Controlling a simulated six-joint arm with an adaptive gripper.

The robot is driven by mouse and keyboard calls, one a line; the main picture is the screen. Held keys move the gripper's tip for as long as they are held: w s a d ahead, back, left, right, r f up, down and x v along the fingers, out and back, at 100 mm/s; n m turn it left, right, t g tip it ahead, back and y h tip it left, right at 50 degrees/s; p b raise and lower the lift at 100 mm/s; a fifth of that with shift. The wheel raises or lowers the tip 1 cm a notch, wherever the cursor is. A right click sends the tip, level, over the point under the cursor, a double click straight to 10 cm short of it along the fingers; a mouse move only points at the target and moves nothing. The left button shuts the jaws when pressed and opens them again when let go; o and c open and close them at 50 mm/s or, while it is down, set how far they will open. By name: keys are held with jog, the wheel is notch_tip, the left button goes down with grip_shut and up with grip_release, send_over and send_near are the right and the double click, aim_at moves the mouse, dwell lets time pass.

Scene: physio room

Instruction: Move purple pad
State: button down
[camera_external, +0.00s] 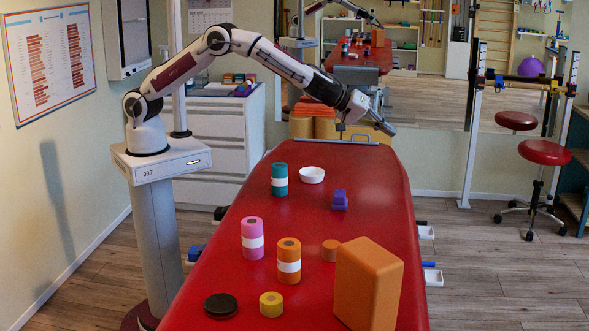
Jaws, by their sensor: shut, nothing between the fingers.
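The purple pad (339,198) is a small purple-blue piece on the red treatment table (378,205), right of the middle of its far half. It looks stepped, with a narrower upper part; I cannot tell whether it is one piece or two stacked. My gripper (390,130) is shut and empty. It is raised over the far end of the table, beyond the pad and to its right, well apart from it.
A white bowl (312,175) and teal roll (280,181) stand left of the pad. Nearer are pink (252,226) and orange rolls (289,249), a short orange cylinder (330,250), a big orange block (368,285), a yellow roll (271,304) and a black disc (221,305). The table's far right is clear.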

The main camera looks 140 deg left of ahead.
jog(key=s+a+f+n+g+h, duration=0.1)
jog(key=s+a+f+n+g, duration=0.45)
jog(key=s+f, duration=0.4)
jog(key=s+d+f+g+h, duration=0.1)
jog(key=s+d+h, duration=0.1)
jog(key=d, duration=0.3)
jog(key=s+d+f+g+h, duration=0.1)
jog(key=s+d+g+h, duration=0.1)
jog(key=d, duration=0.4)
jog(key=shift+s+d+f+m+h, duration=0.15)
jog(key=shift+s+f+m+h, duration=0.4)
jog(key=shift+h, duration=0.65)
jog(key=shift+s+r, duration=0.15)
